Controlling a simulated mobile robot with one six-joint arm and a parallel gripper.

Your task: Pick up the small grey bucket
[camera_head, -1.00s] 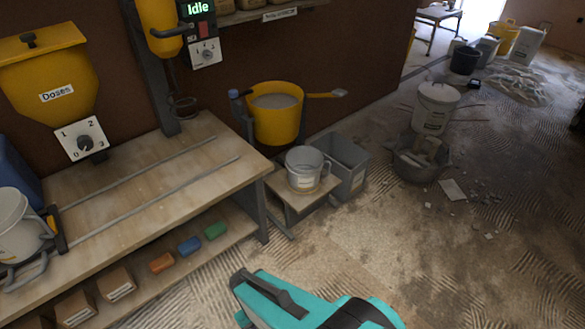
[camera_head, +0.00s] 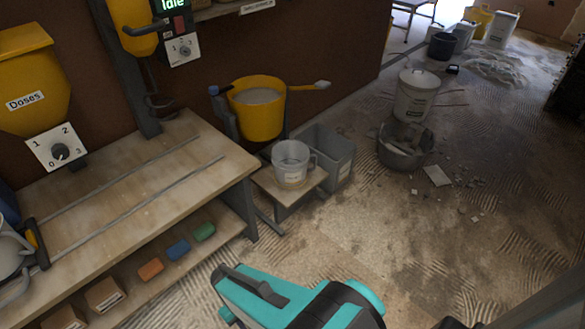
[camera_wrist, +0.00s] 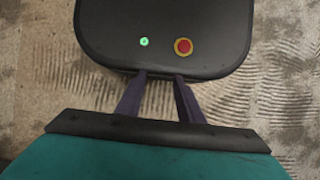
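A small light grey bucket (camera_head: 291,163) with a side handle and a label stands upright on a low wooden stand (camera_head: 312,187), right of the workbench. A larger grey bin (camera_head: 341,163) stands close behind it. My gripper (camera_wrist: 160,77) shows in the wrist view with its two dark fingers apart and nothing between them. It points over my own dark base, with bare floor around. In the head view my teal arm is at the bottom middle, well short of the bucket; the fingers are not visible there.
The workbench (camera_head: 130,185) fills the left, with coloured blocks on its lower shelf. A yellow tub (camera_head: 257,116) hangs behind the stand. A rubble-filled dark tub (camera_head: 402,158) and a lidded white bucket (camera_head: 415,98) stand to the right. Floor in front of the stand is clear.

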